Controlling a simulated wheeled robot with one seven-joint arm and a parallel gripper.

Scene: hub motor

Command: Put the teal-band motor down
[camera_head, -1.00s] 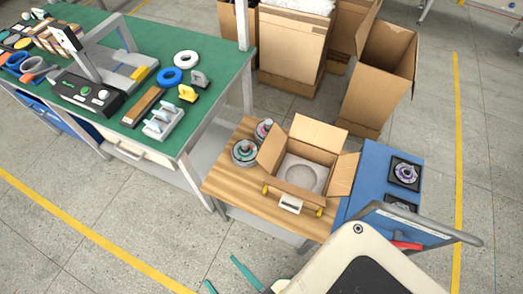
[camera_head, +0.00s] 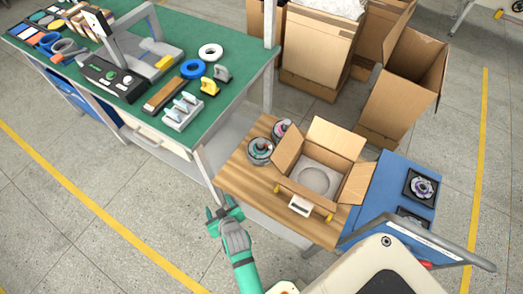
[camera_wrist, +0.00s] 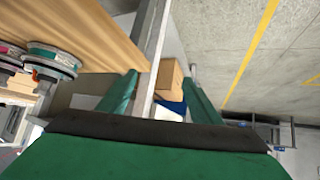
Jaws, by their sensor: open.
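Two round grey motors stand at the back left of a wooden table, the front one (camera_head: 260,151) and the rear one (camera_head: 281,130). In the wrist view a motor with a teal band (camera_wrist: 52,58) shows at the left; I cannot tell for sure which of the two it is. My gripper (camera_head: 222,208) is open and empty, in front of the wooden table's left side and apart from the motors. Its two teal fingers (camera_wrist: 160,76) stand wide apart in the wrist view, with nothing held between them.
An open cardboard box (camera_head: 290,152) with a round recess stands on the wooden table (camera_head: 240,180). A blue surface (camera_head: 390,185) with dark pads is right of it. A green workbench (camera_head: 150,125) with tools stands left. Tall cartons (camera_head: 318,45) are behind.

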